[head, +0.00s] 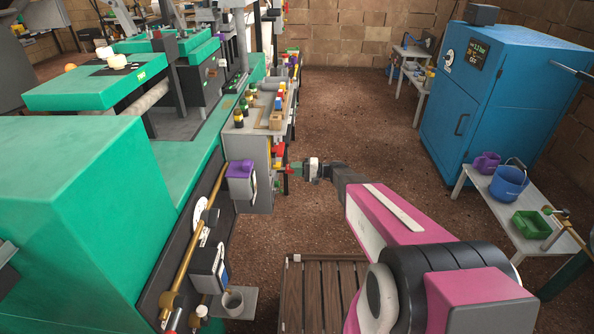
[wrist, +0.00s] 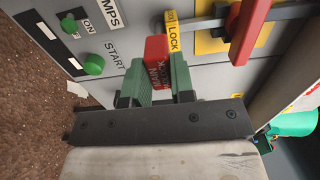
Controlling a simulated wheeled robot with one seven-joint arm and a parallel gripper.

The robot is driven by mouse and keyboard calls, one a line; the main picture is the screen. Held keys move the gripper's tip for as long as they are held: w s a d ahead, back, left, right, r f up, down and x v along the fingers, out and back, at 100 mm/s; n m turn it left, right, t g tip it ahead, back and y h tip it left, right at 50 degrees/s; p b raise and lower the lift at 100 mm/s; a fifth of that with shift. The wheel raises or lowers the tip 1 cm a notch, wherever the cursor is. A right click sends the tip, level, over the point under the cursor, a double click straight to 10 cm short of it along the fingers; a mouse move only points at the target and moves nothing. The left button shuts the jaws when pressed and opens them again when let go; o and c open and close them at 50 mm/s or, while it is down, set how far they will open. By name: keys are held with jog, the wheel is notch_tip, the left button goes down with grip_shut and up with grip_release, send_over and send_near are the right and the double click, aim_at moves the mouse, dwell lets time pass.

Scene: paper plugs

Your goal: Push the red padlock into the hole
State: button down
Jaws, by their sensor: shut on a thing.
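The red padlock (wrist: 157,50), with pale lettering on its face, is between the two green fingers of my gripper (wrist: 160,75) in the wrist view. The fingers are shut on its sides. Its far end is close to a yellow strip marked LOCK (wrist: 173,34) on the grey control panel (wrist: 118,22). I cannot tell whether the padlock touches the strip. No hole is clearly visible; the padlock and fingers cover part of the panel. In the head view my gripper (head: 298,169) is at the panel's right side, where the padlock is too small to make out.
A red lever handle (wrist: 250,28) sticks out right of the padlock, near my right finger. Green buttons (wrist: 94,64) are on the panel to the left. In the head view, the brown floor (head: 350,110) is open between the green machine (head: 85,185) and blue cabinet (head: 490,95).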

jog(key=shift+a, duration=0.7)
jog(key=c, duration=0.9)
grip_release()
jog(key=d, duration=1)
jog(key=shift+s+d, duration=0.2)
jog(key=shift+d, duration=0.2)
jog(key=shift+s, duration=0.1)
